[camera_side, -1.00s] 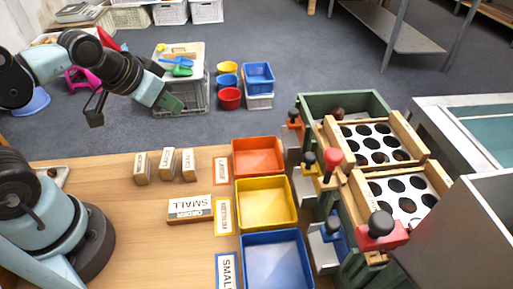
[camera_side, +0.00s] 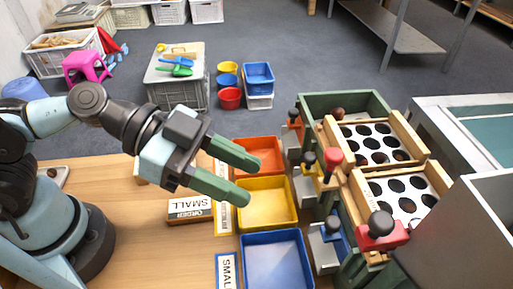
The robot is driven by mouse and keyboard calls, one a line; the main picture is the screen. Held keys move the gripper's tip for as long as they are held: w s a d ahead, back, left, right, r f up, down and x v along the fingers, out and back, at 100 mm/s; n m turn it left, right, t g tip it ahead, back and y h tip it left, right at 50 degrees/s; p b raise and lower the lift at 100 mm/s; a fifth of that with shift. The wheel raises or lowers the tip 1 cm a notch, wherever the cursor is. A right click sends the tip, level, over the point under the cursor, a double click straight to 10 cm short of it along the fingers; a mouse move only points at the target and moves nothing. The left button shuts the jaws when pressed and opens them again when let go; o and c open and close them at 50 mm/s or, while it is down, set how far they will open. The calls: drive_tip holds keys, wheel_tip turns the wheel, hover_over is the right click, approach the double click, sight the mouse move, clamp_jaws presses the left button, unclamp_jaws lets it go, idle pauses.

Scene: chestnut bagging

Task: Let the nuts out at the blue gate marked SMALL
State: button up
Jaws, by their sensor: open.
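The blue gate (camera_side: 329,229) is on the lower left side of the green sorter, with a small dark knob above it. The blue tray (camera_side: 273,270) lies just left of it, with a white card marked SMALL (camera_side: 227,271) at its left. No nuts show in the blue tray. My gripper (camera_side: 254,180) is open and empty, its two green fingers pointing right above the orange tray (camera_side: 266,152) and the yellow tray (camera_side: 268,204). It is up and left of the blue gate, apart from it. My gripper hides parts of the orange and yellow trays.
The sorter carries two perforated trays (camera_side: 375,143) in wooden frames, with red handles. A few brown nuts show in its green top box (camera_side: 337,111). A wooden block marked SMALL ORDER (camera_side: 190,208) lies left of the yellow tray. A grey panel (camera_side: 465,240) stands at the lower right.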

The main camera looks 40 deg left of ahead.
sight(328, 220)
drive_tip(key=shift+x, duration=6.05)
drive_tip(key=shift+s+d+r, duration=0.15)
clamp_jaws()
